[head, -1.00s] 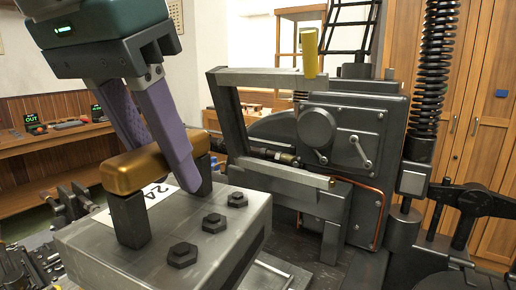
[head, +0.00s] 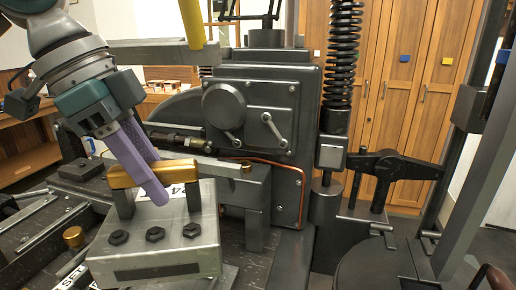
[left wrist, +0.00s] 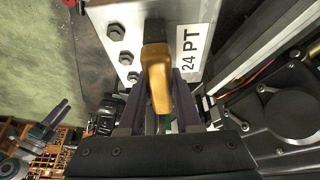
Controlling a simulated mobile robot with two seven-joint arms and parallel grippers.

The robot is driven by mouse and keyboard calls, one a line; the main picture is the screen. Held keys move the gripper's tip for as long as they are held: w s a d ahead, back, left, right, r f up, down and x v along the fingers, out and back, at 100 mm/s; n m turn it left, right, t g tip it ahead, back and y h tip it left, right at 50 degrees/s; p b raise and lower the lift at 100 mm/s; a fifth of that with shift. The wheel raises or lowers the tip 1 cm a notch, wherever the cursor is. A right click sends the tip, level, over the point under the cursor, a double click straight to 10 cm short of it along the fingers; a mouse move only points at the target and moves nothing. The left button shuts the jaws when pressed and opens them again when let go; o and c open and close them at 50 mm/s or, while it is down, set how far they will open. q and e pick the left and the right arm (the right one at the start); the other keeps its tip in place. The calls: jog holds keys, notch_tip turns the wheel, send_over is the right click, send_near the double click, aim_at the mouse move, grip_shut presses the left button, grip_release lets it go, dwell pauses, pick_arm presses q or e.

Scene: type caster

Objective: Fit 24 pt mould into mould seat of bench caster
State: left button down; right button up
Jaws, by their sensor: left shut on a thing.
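The 24 pt mould (head: 157,242) is a grey metal block with bolts on top, a brass bar handle (head: 140,174) on two dark posts, and a white label. It also shows in the left wrist view (left wrist: 128,13), where the label reads "24 PT". My left gripper (head: 150,190) is shut on the brass handle from above. The mould looks roughly level; whether it touches anything below is hidden. The bench caster (head: 245,110) stands behind it. I cannot make out the mould seat for certain. My right gripper (left wrist: 54,112) shows small in the left wrist view, its purple fingers apart and empty.
A copper pipe (head: 300,180) and a coil spring column (head: 341,60) stand right of the mould. A yellow-sleeved lever (head: 191,22) hangs above. A brass knob (head: 73,237) and metal rails lie at left. Wooden cabinets (head: 420,100) line the back.

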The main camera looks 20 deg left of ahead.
aim_at(133, 224)
pick_arm(q)
jog(key=a+f+m, duration=0.1)
jog(key=f, duration=0.1)
jog(key=a+f+m+g+b, duration=0.1)
jog(key=a+f+m, duration=0.1)
jog(key=f, duration=0.1)
jog(key=a+f+m+b, duration=0.1)
jog(key=a+f+m, duration=0.1)
jog(key=f, duration=0.1)
jog(key=shift+s+f+g+h, duration=0.25)
jog(key=shift+s+g+h, duration=0.05)
jog(key=shift+g+h, duration=0.1)
jog(key=shift+a+f, duration=0.2)
jog(key=shift+f, duration=0.1)
jog(key=shift+r, duration=0.1)
notch_tip(133, 224, down, 6)
jog(key=b, duration=0.4)
jog(key=shift+a+p, duration=0.1)
jog(key=shift+p, duration=0.3)
dwell(1.6)
jog(key=shift+f+b, duration=0.9)
jog(key=shift+f, duration=0.2)
